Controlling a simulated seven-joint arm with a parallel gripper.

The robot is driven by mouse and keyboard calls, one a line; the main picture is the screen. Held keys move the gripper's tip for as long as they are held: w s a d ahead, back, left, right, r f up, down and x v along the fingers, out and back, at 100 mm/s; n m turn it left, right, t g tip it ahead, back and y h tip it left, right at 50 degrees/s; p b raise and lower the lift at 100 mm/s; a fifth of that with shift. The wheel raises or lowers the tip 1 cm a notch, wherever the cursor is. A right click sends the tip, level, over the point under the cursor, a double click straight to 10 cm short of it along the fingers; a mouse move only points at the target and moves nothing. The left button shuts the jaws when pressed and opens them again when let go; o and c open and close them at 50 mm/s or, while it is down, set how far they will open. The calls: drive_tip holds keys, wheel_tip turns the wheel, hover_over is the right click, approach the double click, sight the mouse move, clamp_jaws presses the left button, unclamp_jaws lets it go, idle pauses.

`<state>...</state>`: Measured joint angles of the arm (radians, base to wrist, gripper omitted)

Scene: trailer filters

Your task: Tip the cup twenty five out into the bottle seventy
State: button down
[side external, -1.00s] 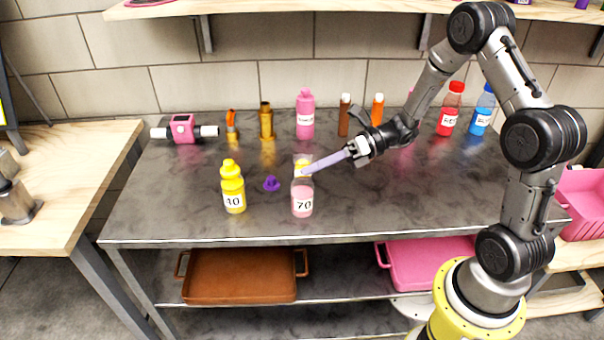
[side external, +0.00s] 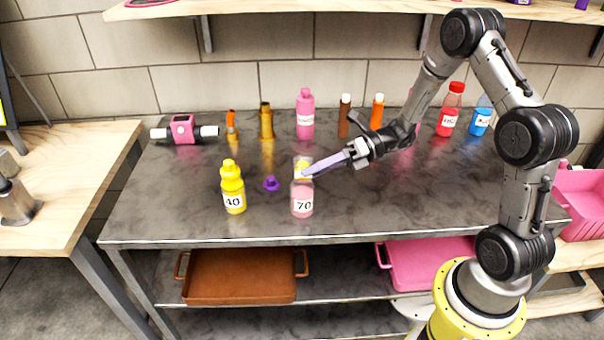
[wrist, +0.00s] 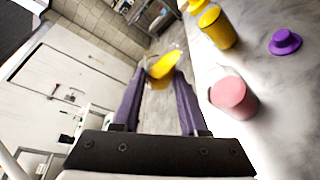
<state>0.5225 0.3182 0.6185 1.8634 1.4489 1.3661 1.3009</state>
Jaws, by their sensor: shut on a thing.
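My gripper (side external: 308,172), with long purple fingers, is shut on a clear cup with yellow contents (side external: 302,163). The cup also shows between the fingertips in the wrist view (wrist: 164,66). I cannot read its number or tell its exact tilt. The bottle seventy (side external: 302,198) is clear with pink contents and a white "70" label, and stands upright near the front of the table. In the side view the cup overlaps the bottle's upper part; in the wrist view the bottle (wrist: 232,98) is right of the cup, so the cup looks beside it.
A yellow bottle marked 40 (side external: 233,190) stands left of the bottle seventy, with a small purple cap-like piece (side external: 271,184) between them. Several bottles and vials stand along the back, including a pink bottle (side external: 305,116) and a red one (side external: 450,112). The table's front left is clear.

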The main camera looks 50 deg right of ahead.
drive_tip(key=shift+f, duration=0.15)
drive_tip(key=shift+r+m+y, duration=0.3)
drive_tip(key=shift+m+y, duration=0.05)
drive_tip(key=shift+m, duration=0.4)
drive_tip(key=shift+r+m+y, duration=0.25)
drive_tip(key=shift+m+y, duration=0.1)
drive_tip(key=shift+m, duration=0.4)
idle(3.1)
drive_tip(key=shift+w+d+f+m+y+b, duration=0.15)
drive_tip(key=shift+f+m+y+b, duration=0.15)
drive_tip(key=shift+f+m, duration=0.3)
idle(1.6)
drive_tip(key=shift+r+m, duration=0.2)
drive_tip(key=shift+m, duration=0.2)
idle(0.6)
